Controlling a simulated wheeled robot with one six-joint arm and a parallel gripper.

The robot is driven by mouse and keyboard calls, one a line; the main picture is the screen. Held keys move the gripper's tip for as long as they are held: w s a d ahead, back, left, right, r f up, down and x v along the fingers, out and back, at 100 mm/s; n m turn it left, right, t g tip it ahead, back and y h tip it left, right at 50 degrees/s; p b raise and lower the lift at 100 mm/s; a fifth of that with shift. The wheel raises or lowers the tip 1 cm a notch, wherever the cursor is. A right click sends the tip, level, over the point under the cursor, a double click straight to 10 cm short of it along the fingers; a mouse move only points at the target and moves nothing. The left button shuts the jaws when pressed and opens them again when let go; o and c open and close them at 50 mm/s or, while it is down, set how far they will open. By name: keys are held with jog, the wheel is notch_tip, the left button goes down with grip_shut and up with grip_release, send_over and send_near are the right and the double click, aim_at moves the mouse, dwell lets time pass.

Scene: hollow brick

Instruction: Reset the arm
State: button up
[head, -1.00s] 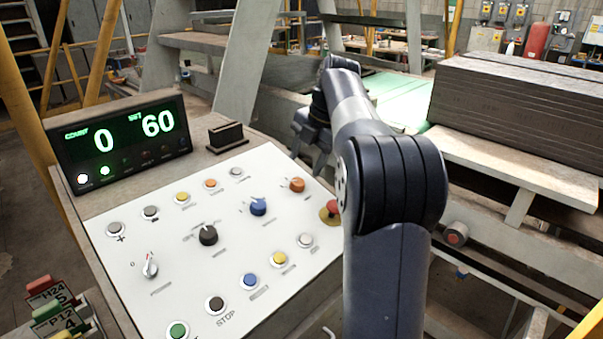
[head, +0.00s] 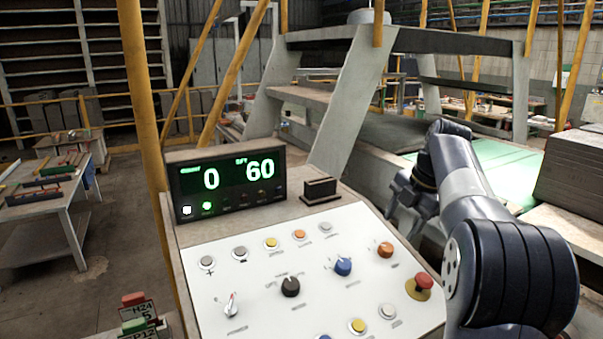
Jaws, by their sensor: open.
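My arm (head: 490,220) rises at the right of the head view and bends away from me over the right edge of the control panel. My gripper (head: 408,208) is at its far end, beyond the panel's back right corner, open and with nothing seen in it. Part of the gripper is hidden by the arm and its fingertips are small in the view. It is apart from the panel's buttons and knobs.
The white control panel (head: 255,290) carries several buttons, knobs and a red mushroom button (head: 425,281). A display (head: 228,184) reads 0 and 60. A stack of grey boards (head: 575,180) stands at the right. A yellow post (head: 143,130) rises left of the panel.

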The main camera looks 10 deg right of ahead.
aim_at(387, 247)
jog(key=x, duration=0.7)
jog(key=shift+w+f, duration=0.1)
jog(key=shift+f, duration=0.25)
